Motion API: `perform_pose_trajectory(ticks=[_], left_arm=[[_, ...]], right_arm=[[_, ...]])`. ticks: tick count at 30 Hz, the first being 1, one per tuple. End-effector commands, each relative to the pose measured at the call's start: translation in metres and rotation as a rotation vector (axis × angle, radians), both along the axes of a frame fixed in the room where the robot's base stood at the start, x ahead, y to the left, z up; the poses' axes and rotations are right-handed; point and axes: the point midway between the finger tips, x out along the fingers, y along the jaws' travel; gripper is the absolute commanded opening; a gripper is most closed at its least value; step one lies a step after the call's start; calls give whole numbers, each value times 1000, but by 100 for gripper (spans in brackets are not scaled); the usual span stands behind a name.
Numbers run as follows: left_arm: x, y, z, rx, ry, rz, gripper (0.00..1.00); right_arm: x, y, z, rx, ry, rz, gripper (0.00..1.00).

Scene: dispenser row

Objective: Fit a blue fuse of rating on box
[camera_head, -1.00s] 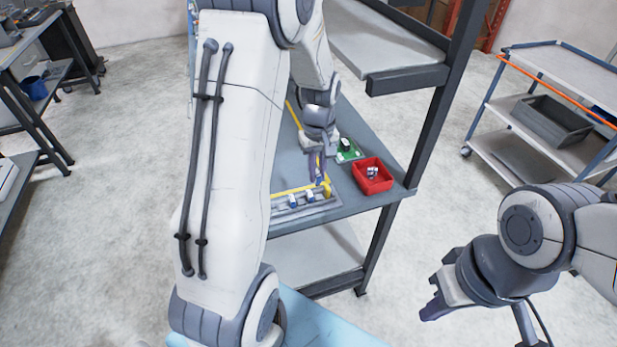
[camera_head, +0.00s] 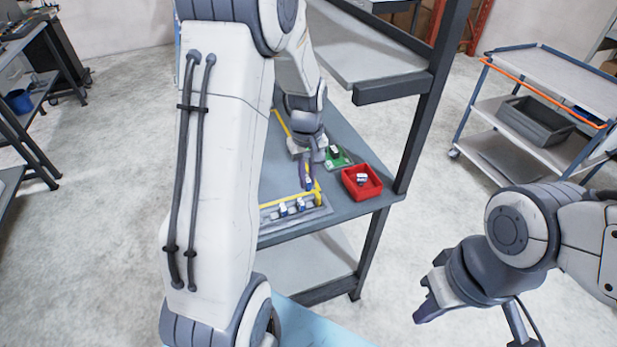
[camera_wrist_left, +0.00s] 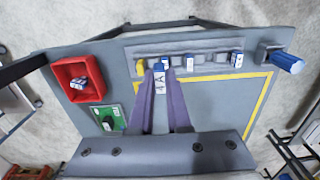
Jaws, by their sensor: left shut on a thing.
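My left gripper (camera_wrist_left: 160,90) is shut on a fuse (camera_wrist_left: 160,82), white with a blue end; its label looks like "4 A". The left gripper also shows in the head view (camera_head: 308,182), above the table near the grey rack. The grey rack (camera_wrist_left: 212,70) holds several blue and white fuses, including one at its right (camera_wrist_left: 237,60). A green board (camera_wrist_left: 117,112) with a black part lies left of the fingers in the wrist view. My right gripper (camera_head: 428,300) hangs away from the table; its finger gap is unclear. No box rating is readable.
A red bin (camera_wrist_left: 70,97) with blue and white pieces stands beside the board. A blue cylinder (camera_wrist_left: 288,62) is at the table's right edge in the wrist view. Yellow strips (camera_wrist_left: 255,108) mark the table. A shelf post (camera_head: 432,105) rises beside the table.

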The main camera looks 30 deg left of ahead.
Motion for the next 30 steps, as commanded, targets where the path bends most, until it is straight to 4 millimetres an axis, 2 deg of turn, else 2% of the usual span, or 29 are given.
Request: perform_pose_trajectory(ticks=[30], left_arm=[[0,0,13,0,0,0,0]], right_arm=[[0,0,12,0,0,0,0]])
